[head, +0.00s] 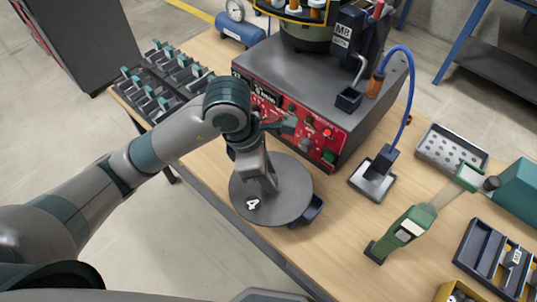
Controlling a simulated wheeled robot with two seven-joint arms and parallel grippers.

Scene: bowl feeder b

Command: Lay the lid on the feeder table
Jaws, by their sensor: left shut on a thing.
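The lid (291,195) is a flat, round, dark grey disc with a white mark like a 4. It is in the lower middle of the head view, over the front part of the wooden feeder table (205,165). My left gripper (266,183) points down at the middle of the lid and is shut on it; its fingertips and the grip point are partly hidden. I cannot tell whether the lid touches the table. A dark blue part (310,211) shows from under the lid's right edge. My right gripper is not in view.
The red-fronted feeder box (330,155) stands just behind the lid, with the bowl (305,35) on top. A racked tray (165,85) is at left. A blue-cabled tool (379,168) on a pad, a green hand tool (408,232) and a perforated tray (452,148) are at right.

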